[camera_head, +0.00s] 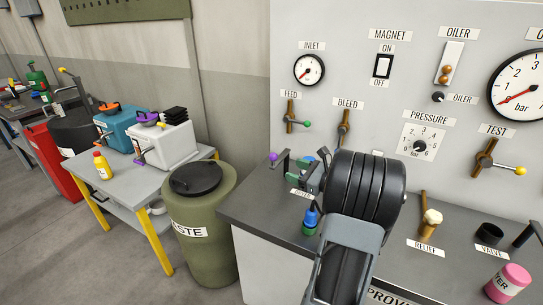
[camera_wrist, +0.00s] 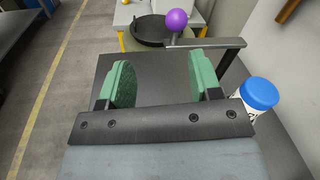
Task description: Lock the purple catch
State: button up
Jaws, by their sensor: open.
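A purple ball knob (camera_head: 273,157) sits at the end of a dark bar at the left end of the grey bench. In the wrist view the purple knob (camera_wrist: 176,20) is just beyond my fingertips, and its grey bar (camera_wrist: 208,43) runs to the right past them. My gripper (camera_wrist: 160,65) is open and empty, with green pads apart on either side of bare bench top. The knob is ahead of the gap between the pads, not between them. In the head view my dark arm hides part of the bench and panel.
A blue-capped white container (camera_wrist: 258,95) stands close to the right finger. An olive drum (camera_head: 200,235) stands left of the bench, near a table (camera_head: 125,190) with a white box (camera_head: 165,147). A panel (camera_head: 350,90) with gauges and levers rises behind. A pink jar (camera_head: 508,282) is at right.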

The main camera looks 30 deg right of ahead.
jog(key=w+a+m+p, duration=0.1)
jog(key=w+a+p, duration=0.1)
jog(key=w, duration=1)
jog(key=shift+w+t+h+p, duration=0.3)
jog(key=shift+w+h+p, duration=0.05)
jog(key=shift+w+h, duration=0.05)
jog(key=shift+a, duration=0.1)
grip_shut()
